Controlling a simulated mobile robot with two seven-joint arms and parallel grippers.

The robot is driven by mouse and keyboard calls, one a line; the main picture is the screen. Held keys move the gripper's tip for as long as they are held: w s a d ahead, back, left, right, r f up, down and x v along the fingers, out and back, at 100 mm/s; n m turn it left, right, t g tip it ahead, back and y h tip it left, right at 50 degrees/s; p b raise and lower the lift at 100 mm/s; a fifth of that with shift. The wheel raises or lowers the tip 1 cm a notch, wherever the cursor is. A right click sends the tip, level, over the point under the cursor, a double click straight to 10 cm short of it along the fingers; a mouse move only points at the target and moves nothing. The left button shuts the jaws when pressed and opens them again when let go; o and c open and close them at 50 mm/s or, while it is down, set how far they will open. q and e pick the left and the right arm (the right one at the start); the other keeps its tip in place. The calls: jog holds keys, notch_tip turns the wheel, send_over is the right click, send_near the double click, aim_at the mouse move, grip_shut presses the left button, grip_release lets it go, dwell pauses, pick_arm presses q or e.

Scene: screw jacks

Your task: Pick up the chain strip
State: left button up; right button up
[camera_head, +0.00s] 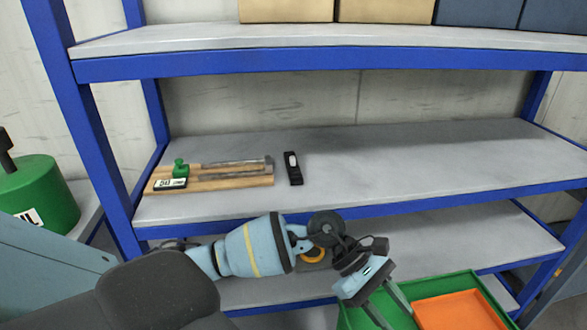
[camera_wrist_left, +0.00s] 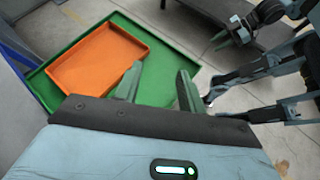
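No chain strip is clearly recognisable; thin grey strips (camera_head: 237,162) lie on a wooden board (camera_head: 225,181) on the middle shelf, in the head view. A small black device with a white top (camera_head: 293,168) stands just right of the board. My left gripper (camera_head: 392,308) is below and right of these, in front of the shelf, pointing down near the green tray. In the left wrist view its fingers (camera_wrist_left: 160,70) are apart with nothing between them.
A green tray (camera_wrist_left: 47,75) holds an orange tray (camera_wrist_left: 75,65) below my left gripper. Blue-edged shelves (camera_head: 420,150) have upright posts and a shelf above. The middle shelf's right side is clear. A green cylinder (camera_head: 40,195) stands at far left.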

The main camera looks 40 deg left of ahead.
pick_arm(q)
jog(key=w+a+r+m+t+y, duration=0.1)
jog(key=w+a+r+m+y, duration=0.15)
jog(key=w+a+y, duration=0.4)
jog(key=w+a+r+m+t+y, duration=0.1)
jog(key=a+r+m+y, duration=0.15)
jog(key=a, duration=0.75)
jog(key=a+r+y, duration=0.2)
jog(key=a+r, duration=0.1)
jog(key=a, duration=0.1)
jog(key=w+a+r+y, duration=0.1)
jog(key=a+r+y, duration=0.1)
jog(key=a, duration=0.3)
jog(key=a+r+t+y, duration=0.1)
jog(key=a+r+y, duration=0.1)
jog(key=a+r, duration=0.2)
jog(key=shift+w+a+m, duration=0.15)
jog(key=shift+w+m, duration=0.15)
send_over(293, 158)
jog(key=s+d, duration=0.2)
jog(key=shift+w+d+b, duration=0.1)
jog(key=shift+b, duration=0.2)
jog(key=shift+w+a, duration=0.25)
jog(key=shift+a, duration=0.05)
jog(key=x, duration=0.5)
jog(key=shift+c, duration=0.3)
